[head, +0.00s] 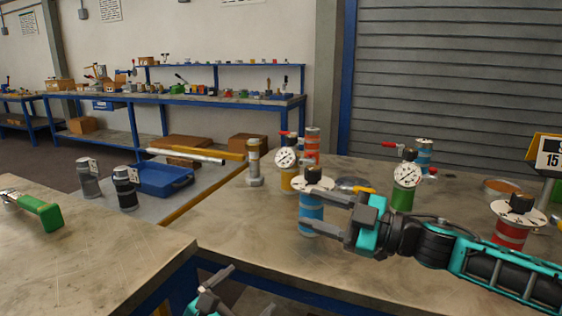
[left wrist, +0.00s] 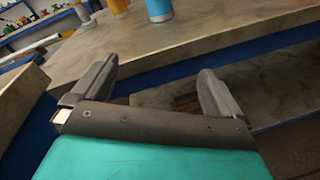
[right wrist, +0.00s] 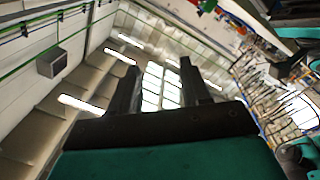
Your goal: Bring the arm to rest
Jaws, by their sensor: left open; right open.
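My right arm reaches in from the right of the head view. Its gripper (head: 305,214) is open and points left, overlapping a blue vessel (head: 312,207) with a white flanged top. In the right wrist view the open fingers (right wrist: 157,88) have nothing between them; ceiling lights and walls show beyond. My left gripper (head: 243,290) is low at the bottom of the head view, in front of the table edge. In the left wrist view its fingers (left wrist: 158,85) are wide open and empty, with the table edge beyond.
Several flanged vessels stand on the main table (head: 235,225), including a green one with a gauge (head: 402,197) and a red one (head: 510,232). A green-handled tool (head: 43,211) rests on the left table. The main table's front left is clear.

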